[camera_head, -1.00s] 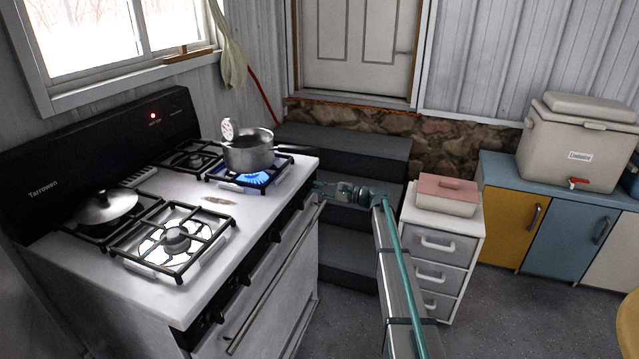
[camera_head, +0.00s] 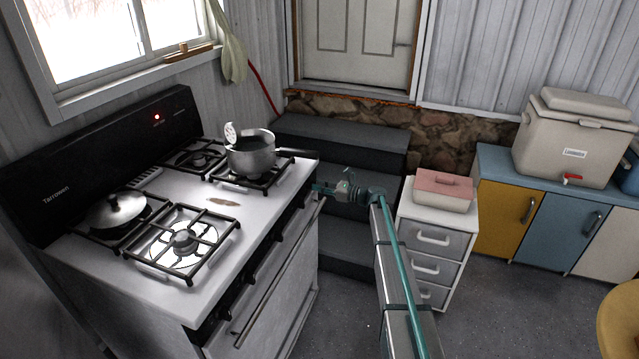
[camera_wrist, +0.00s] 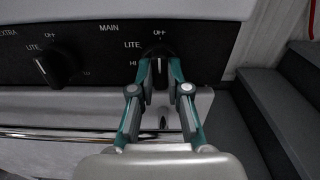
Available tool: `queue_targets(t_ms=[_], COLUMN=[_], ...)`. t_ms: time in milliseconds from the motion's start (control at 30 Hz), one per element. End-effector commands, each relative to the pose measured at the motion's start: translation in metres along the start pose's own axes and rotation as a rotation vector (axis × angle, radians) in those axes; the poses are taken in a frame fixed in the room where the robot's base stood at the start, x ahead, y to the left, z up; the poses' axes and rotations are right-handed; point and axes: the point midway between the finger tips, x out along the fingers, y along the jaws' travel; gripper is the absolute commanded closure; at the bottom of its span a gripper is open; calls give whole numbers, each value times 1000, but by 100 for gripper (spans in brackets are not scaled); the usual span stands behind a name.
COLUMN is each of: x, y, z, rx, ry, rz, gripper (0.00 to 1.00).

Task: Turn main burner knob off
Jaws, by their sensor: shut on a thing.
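The main burner knob (camera_wrist: 159,52) is black and sits on the stove's dark front panel, right of the MAIN label. Its top lies under the OFF mark and its pointer looks about upright, though the fingers partly cover it. My gripper (camera_wrist: 160,66) is shut on this knob, one teal finger on each side. In the head view, my gripper (camera_head: 318,188) is at the stove's right front corner; the knob is hidden there. The front right burner (camera_head: 254,180) under the pot (camera_head: 250,152) shows no flame.
A second knob (camera_wrist: 54,68) is left of the held one. An oven handle bar (camera_head: 285,270) runs below the panel. Dark steps (camera_head: 345,140) stand right of the stove, then a drawer unit (camera_head: 437,262). The pot's handle reaches over the stove's right edge.

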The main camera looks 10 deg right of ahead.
Motion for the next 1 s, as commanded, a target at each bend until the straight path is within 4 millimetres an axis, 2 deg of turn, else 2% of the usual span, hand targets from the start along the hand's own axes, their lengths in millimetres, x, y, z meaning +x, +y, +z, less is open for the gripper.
queue_targets(t_ms=[667,700,800,1000], x=[0,0,0,0], y=[0,0,0,0], z=[0,0,0,0], rx=[66,65,65,64], ry=[0,0,0,0], rz=[1,1,1,0], gripper=[100,78,61,59])
